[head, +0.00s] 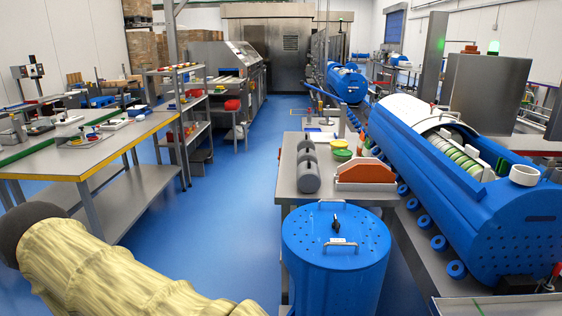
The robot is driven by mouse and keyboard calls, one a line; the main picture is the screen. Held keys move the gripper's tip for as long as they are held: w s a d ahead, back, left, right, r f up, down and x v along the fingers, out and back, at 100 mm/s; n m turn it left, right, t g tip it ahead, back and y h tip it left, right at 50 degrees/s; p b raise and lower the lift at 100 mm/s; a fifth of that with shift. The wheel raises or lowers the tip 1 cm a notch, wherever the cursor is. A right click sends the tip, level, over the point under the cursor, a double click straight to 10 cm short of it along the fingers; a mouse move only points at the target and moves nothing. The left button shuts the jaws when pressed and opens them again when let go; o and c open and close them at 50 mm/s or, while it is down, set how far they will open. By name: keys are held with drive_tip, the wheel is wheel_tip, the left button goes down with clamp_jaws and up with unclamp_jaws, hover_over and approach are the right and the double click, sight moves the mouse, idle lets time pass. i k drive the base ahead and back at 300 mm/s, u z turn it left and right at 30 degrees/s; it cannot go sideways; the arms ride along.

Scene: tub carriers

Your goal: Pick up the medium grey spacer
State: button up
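Three grey rounded pieces stand close together in a row on the left part of the grey metal table (292,190), in the middle of the head view. The nearest grey piece (309,179) looks largest, the middle grey piece (307,156) sits behind it, and the far grey piece (305,144) is at the back. The middle one may be the medium grey spacer; the pieces overlap, so I cannot tell their true sizes or whether they touch. My arm in its pale yellow sleeve fills the lower left. My gripper is not in view.
An orange-red and white block (366,174), a green bowl (342,155) and a yellow bowl (339,143) share the table. A blue perforated drum (336,265) stands in front. A long blue tub carrier (465,205) flanks the right. Blue floor (235,190) is clear on the left.

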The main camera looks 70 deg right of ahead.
sight(303, 156)
drive_tip(key=i, duration=1.85)
drive_tip(key=z, duration=2.2)
